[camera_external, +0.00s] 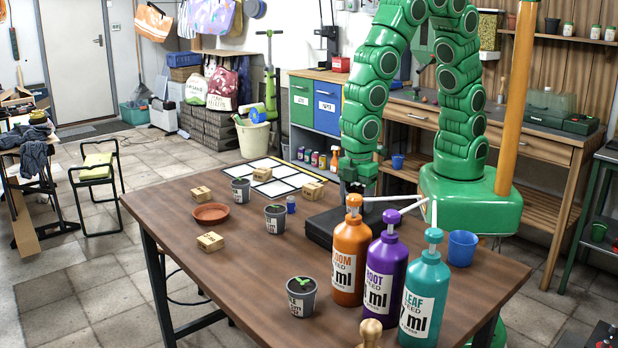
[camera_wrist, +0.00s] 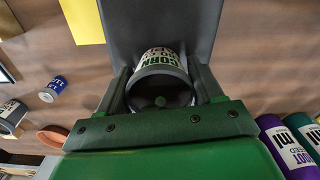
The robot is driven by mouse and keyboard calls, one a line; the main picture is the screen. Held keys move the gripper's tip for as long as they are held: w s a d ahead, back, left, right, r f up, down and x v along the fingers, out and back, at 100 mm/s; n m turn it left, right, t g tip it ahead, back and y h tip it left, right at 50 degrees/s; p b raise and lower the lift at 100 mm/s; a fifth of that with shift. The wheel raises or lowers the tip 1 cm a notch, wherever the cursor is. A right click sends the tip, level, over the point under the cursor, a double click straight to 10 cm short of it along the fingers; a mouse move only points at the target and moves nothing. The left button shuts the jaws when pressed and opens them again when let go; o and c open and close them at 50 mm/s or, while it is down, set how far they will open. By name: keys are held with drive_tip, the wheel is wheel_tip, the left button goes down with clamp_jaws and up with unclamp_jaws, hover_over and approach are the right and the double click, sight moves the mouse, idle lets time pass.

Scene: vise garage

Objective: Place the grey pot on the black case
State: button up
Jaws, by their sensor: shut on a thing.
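My gripper (camera_external: 357,190) is low over the black case (camera_external: 318,233) on the brown table. In the wrist view my gripper (camera_wrist: 163,85) is shut on a grey pot (camera_wrist: 160,60) with a white label, its dark opening facing the camera. The black case (camera_wrist: 150,22) lies beneath and beyond the held pot. I cannot tell whether the pot touches the case. In the external view the held pot is hidden behind the gripper and the orange bottle.
Orange (camera_external: 350,255), purple (camera_external: 383,280) and teal (camera_external: 425,295) pump bottles stand close in front. Other grey pots (camera_external: 275,218), a blue can (camera_external: 291,204), a terracotta saucer (camera_external: 211,213) and small wooden crates (camera_external: 210,241) stand left. A blue cup (camera_external: 462,248) is at right.

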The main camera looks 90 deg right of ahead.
sight(357, 190)
drive_tip(key=o, duration=1.2)
wheel_tip(357, 190, up, 12)
drive_tip(key=shift+r, duration=0.1)
drive_tip(key=s+d+r+m, duration=0.2)
drive_tip(key=d+r+m, duration=0.1)
drive_tip(key=d, duration=0.6)
drive_tip(key=s+d+r+m, duration=0.2)
drive_tip(key=s+d, duration=0.1)
drive_tip(key=d, duration=0.5)
drive_tip(key=shift+s+d+r+m+g, duration=0.35)
drive_tip(key=shift+s+d+m, duration=0.6)
drive_tip(key=shift+s+d, duration=1.05)
drive_tip(key=shift+s+d+r+m+g, duration=0.25)
drive_tip(key=shift+s+d+r+m, duration=0.25)
drive_tip(key=shift+s+d+m, duration=1)
drive_tip(key=shift+s+d+r+m+g, duration=0.3)
drive_tip(key=shift+s+d+r+m, duration=0.15)
drive_tip(key=shift+s+d, duration=2)
